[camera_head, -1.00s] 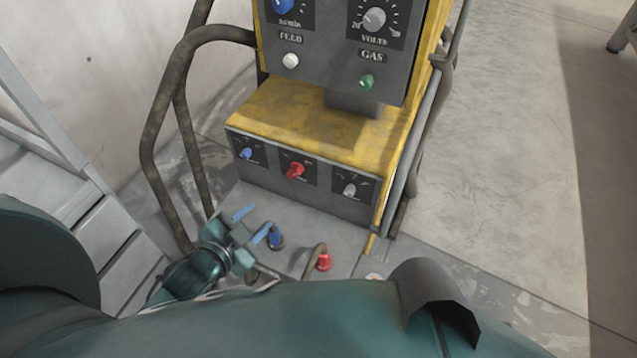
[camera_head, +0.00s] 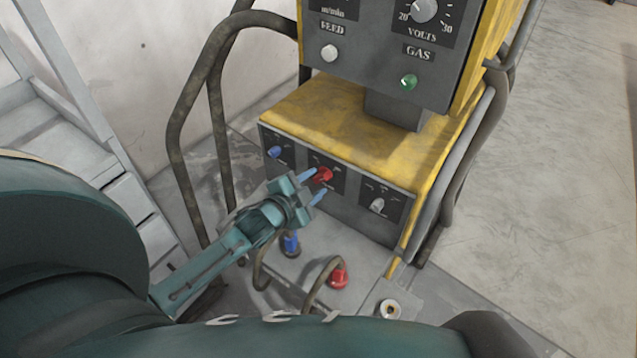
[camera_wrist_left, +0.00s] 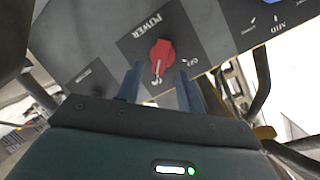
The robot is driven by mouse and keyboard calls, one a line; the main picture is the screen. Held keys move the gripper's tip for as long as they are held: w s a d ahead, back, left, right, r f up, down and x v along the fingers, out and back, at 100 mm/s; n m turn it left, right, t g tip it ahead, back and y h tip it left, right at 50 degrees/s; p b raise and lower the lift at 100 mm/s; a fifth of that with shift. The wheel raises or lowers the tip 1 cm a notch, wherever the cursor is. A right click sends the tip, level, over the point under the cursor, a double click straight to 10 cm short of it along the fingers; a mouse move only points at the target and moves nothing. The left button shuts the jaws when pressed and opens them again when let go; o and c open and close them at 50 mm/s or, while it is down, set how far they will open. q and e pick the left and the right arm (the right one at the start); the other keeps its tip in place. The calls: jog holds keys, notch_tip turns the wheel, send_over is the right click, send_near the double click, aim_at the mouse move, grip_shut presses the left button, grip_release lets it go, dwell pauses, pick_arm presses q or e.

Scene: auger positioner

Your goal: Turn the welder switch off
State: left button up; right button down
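The welder (camera_head: 330,120) is a yellow and grey machine. Its low front panel carries a red rotary switch (camera_head: 323,174) between a blue knob and a grey knob. In the left wrist view the red switch (camera_wrist_left: 162,55) sits under an upside-down POWER label, and its white mark points down toward a small label nearest the gripper. My left gripper (camera_head: 314,186) is open, its two blue fingers just in front of the switch. In the wrist view the left gripper's fingers (camera_wrist_left: 160,85) lie either side of the switch's lower end, with no clear contact. My right gripper is out of view.
A blue plug (camera_head: 290,243) and a red plug (camera_head: 338,277) with cables stand on the base below the panel. Bent metal rails (camera_head: 180,140) flank the machine on the left. Grey steps (camera_head: 100,150) are farther left. Open floor (camera_head: 560,170) lies to the right.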

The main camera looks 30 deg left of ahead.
aim_at(323, 176)
pick_arm(q)
jog(key=shift+x, duration=1.25)
jog(key=shift+c, duration=0.5)
grip_shut()
